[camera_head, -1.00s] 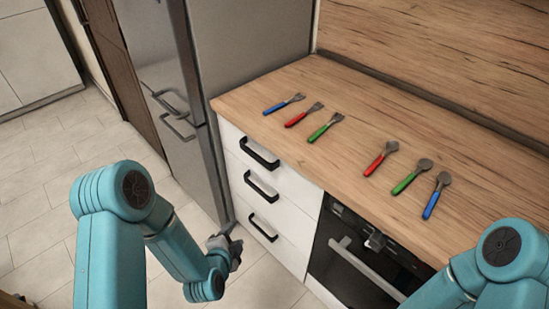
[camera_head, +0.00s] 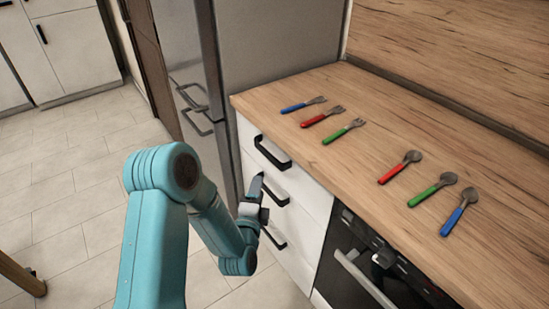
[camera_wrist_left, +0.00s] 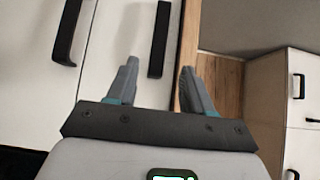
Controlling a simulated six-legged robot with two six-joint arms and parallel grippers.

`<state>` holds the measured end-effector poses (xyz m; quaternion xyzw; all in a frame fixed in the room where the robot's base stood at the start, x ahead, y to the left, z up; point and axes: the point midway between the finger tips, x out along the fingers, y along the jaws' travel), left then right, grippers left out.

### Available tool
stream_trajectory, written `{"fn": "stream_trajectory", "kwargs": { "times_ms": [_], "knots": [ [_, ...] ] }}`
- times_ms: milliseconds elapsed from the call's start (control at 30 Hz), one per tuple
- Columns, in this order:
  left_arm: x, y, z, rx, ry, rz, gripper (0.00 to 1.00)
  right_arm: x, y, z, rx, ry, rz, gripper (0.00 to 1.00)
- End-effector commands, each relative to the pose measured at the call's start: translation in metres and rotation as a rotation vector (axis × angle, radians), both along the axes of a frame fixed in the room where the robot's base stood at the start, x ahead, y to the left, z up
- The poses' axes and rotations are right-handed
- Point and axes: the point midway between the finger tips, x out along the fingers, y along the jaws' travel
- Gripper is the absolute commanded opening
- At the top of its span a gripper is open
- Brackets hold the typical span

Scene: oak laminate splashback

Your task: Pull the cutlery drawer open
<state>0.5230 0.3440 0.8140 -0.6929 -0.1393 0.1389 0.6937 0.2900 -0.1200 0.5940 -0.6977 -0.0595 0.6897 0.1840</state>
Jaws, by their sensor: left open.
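The white drawer unit stands under the counter with a black bar handle on each of its three drawers. The top drawer (camera_head: 299,182) has its handle (camera_head: 272,154) just below the counter edge; all drawers look closed. My left gripper (camera_head: 261,188) is open and empty in front of the drawers, near the middle handle (camera_head: 277,192). In the left wrist view, its fingers (camera_wrist_left: 160,85) are apart. The top handle (camera_wrist_left: 159,40) lies ahead between them, nearer the left finger, and the middle handle (camera_wrist_left: 69,30) is further left. No contact shows. My right gripper cannot be made out.
Several forks and spoons, including a red fork (camera_head: 323,116) and a green spoon (camera_head: 433,189), lie on the wooden counter (camera_head: 365,165). A grey fridge (camera_head: 270,45) stands left of the drawers. An oven (camera_head: 345,268) is to their right.

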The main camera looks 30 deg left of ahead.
Motion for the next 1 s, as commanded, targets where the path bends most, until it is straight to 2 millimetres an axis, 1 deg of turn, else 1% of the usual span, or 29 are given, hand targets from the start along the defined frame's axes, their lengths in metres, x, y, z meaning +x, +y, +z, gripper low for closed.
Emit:
{"fn": "stream_trajectory", "kwargs": {
  "times_ms": [67, 167, 400, 600, 700, 800, 1000],
  "knots": [
    [0.008, 0.005, 0.002, 0.001, -0.002, 0.003, 0.51, 0.0, 0.0, 0.003, 0.0, 0.0, 0.0, 0.43],
    [0.025, 0.013, 0.003, 0.001, -0.003, 0.004, 0.51, 0.0, 0.0, 0.007, 0.0, 0.0, 0.0, 0.43],
    [0.08, 0.033, 0.003, 0.001, -0.004, 0.002, 0.51, 0.0, 0.0, 0.013, 0.0, -0.001, 0.0, 0.43],
    [0.12, 0.047, 0.001, -0.001, -0.001, -0.001, 0.51, 0.0, 0.0, 0.016, 0.0, -0.001, 0.0, 0.43],
    [0.134, 0.051, 0.001, -0.002, -0.001, -0.003, 0.51, 0.0, 0.0, 0.017, 0.0, 0.0, 0.0, 0.43],
    [0.143, 0.054, 0.001, -0.001, -0.001, -0.003, 0.51, 0.0, 0.0, 0.017, 0.0, 0.0, 0.0, 0.43],
    [0.149, 0.057, 0.0, -0.002, 0.001, -0.003, 0.51, 0.0, 0.0, 0.017, 0.0, -0.001, 0.0, 0.43]
  ]
}}
